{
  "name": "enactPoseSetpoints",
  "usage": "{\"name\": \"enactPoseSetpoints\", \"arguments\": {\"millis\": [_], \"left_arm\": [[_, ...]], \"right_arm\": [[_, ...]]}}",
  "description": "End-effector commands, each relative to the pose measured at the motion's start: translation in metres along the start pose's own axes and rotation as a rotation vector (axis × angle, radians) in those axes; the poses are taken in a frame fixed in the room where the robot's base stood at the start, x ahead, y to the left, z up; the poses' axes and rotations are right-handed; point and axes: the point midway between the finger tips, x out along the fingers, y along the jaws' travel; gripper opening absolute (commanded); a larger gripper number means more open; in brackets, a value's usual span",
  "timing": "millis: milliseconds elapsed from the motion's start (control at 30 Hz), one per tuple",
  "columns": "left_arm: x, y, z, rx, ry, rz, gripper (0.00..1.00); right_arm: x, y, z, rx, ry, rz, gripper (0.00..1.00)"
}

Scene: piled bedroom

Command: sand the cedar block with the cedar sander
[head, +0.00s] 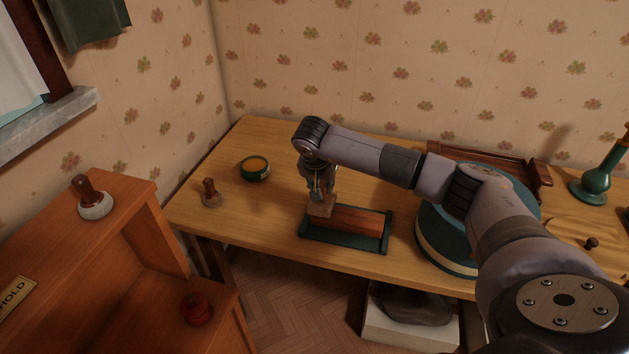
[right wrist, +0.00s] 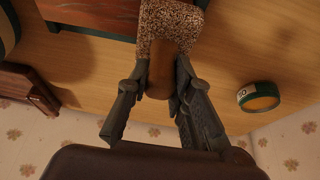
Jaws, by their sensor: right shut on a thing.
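The cedar block (head: 358,219) is a long reddish-brown piece in a dark green holder (head: 345,242) at the front edge of the desk. Its end also shows in the right wrist view (right wrist: 98,12). My right gripper (head: 323,190) is shut on the handle of a sander (head: 321,209) with a brown handle and a speckled, gritty block (right wrist: 170,20). The fingers close around the handle (right wrist: 160,75) in the right wrist view. The sander is at the left end of the block; I cannot tell whether it touches it. My left gripper is not in view.
A green tin (head: 255,169) and a small wooden-handled tool (head: 210,192) stand left on the desk. Another handled tool (head: 92,199) and a red object (head: 196,309) are on the cabinet.

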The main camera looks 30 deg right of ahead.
Motion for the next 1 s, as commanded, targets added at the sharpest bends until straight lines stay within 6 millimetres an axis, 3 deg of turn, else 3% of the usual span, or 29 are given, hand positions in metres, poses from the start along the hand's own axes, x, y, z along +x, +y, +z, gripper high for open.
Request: {"name": "enactPoseSetpoints", "arguments": {"millis": [167,600,800,1000], "left_arm": [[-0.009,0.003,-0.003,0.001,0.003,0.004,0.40],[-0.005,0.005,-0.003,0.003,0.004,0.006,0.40],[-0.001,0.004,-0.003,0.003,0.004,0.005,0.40],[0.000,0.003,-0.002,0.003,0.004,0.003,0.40]], "right_arm": [[-0.004,0.039,-0.003,0.000,0.003,0.002,0.00],[-0.001,0.125,-0.003,0.001,0.002,0.002,0.00],[-0.001,0.152,-0.003,-0.001,0.002,-0.001,0.00],[-0.002,0.162,-0.003,0.000,0.001,-0.003,0.00]]}}
